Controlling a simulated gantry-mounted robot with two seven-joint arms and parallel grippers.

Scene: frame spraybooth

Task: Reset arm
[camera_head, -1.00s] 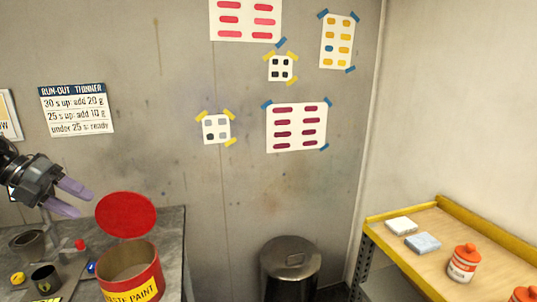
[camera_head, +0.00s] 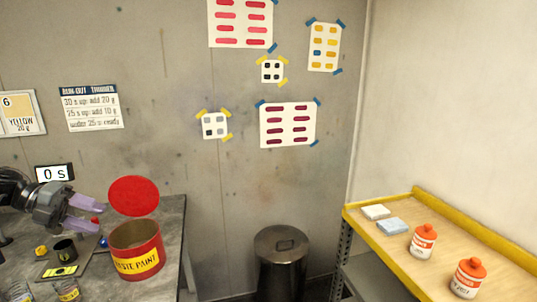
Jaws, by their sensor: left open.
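My left gripper (camera_head: 88,214) comes in from the left edge, above the grey bench. Its two pale purple fingers are apart, with nothing between them. The fingertips are left of the red waste paint can (camera_head: 137,262), whose round red lid (camera_head: 134,196) stands raised behind its rim. My right gripper is not in view.
The grey bench holds a dark cup (camera_head: 64,251), a small yellow item (camera_head: 41,250) and glass jars (camera_head: 67,289). A metal bin (camera_head: 282,254) stands right of the bench. A yellow-edged shelf (camera_head: 455,224) holds two orange-capped bottles (camera_head: 423,242) and folded cloths (camera_head: 376,212).

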